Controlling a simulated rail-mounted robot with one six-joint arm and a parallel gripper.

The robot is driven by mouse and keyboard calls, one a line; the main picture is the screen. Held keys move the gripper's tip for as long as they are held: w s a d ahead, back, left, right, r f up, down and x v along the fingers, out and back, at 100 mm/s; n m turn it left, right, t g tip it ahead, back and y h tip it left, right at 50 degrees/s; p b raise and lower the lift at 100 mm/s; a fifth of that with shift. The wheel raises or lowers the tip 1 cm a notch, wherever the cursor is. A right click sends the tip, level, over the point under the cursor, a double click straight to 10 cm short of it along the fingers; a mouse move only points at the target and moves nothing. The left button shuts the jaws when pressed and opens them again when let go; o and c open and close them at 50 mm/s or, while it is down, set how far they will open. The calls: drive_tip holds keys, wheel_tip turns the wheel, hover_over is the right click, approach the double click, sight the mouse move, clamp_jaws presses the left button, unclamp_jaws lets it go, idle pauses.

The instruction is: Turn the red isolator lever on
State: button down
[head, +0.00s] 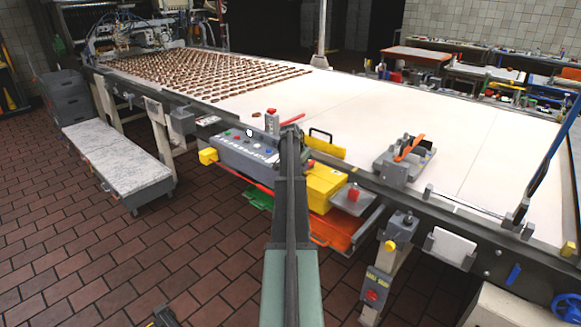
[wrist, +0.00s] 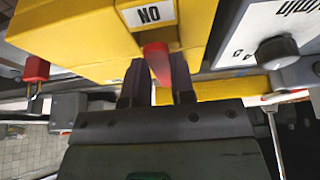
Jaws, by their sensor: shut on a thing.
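The red isolator lever (wrist: 156,60) sticks out of a yellow box in the wrist view, just below a white label reading "ON" upside down. My gripper (wrist: 158,84) has one dark finger on each side of the lever and is shut on it. The yellow isolator box (wrist: 70,30) fills the upper left of the wrist view. In the head view the yellow box (head: 325,187) hangs at the conveyor's near side, partly behind my arm. The fingertips and their grip on the lever are hidden there.
A grey control panel (head: 245,149) with coloured buttons is left of the yellow box. A red knob (head: 353,194) on a grey box is to its right; orange and green trays sit below. The white conveyor (head: 400,120) carries rows of brown biscuits at its far end.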

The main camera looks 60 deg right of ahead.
idle(0.3)
drive_tip(key=c, duration=1)
unclamp_jaws()
drive_tip(key=shift+o, duration=0.2)
drive_tip(key=s+p+v, duration=0.1)
drive_tip(key=p+v, duration=0.9)
drive_tip(key=shift+w+r, duration=0.4)
drive_tip(key=shift+w, duration=0.1)
drive_tip(key=shift+a, duration=0.15)
